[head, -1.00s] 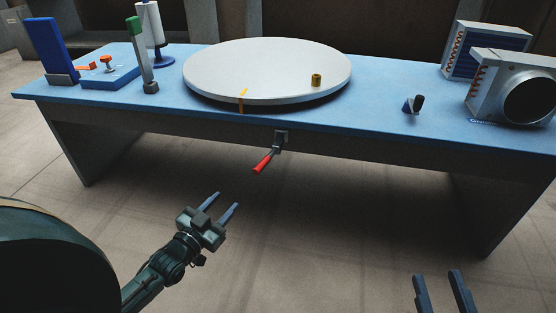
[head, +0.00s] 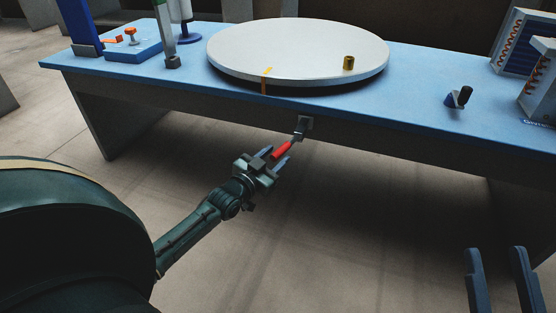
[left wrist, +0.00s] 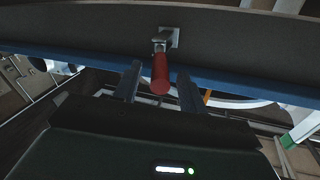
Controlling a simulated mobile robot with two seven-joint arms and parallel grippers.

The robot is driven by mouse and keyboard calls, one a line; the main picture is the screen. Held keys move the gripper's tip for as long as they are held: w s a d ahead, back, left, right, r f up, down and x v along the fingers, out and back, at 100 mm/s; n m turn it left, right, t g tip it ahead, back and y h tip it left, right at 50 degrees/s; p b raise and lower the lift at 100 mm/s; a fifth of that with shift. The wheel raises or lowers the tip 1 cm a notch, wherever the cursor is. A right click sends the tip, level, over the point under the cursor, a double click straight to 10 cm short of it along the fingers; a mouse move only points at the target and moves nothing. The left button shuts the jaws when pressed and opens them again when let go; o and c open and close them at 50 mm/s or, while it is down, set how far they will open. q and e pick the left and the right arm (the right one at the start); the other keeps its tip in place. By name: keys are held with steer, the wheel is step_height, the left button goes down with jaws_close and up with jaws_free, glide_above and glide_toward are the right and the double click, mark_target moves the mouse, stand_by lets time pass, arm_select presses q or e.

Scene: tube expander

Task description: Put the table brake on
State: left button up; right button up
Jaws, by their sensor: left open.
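The table brake is a lever with a red handle (head: 283,149) on a grey bracket (head: 304,125) at the table's front apron, below the round white turntable (head: 298,50). The handle slants down and to the left. My left gripper (head: 277,157) is open, with its fingers on either side of the red handle. In the left wrist view the red handle (left wrist: 160,74) shows between the two fingertips (left wrist: 156,76), with gaps on both sides. My right gripper (head: 497,272) is open and empty at the lower right of the head view, apart from the table.
The blue table (head: 420,75) carries a small brass cylinder (head: 348,63) on the turntable, a small black-handled crank (head: 460,98) and finned units (head: 522,40) at the right. A blue box with orange knobs (head: 133,50) stands at the left. The floor below the table is clear.

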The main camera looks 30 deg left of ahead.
arm_select(q)
steer(key=shift+w, duration=0.95)
jaws_close()
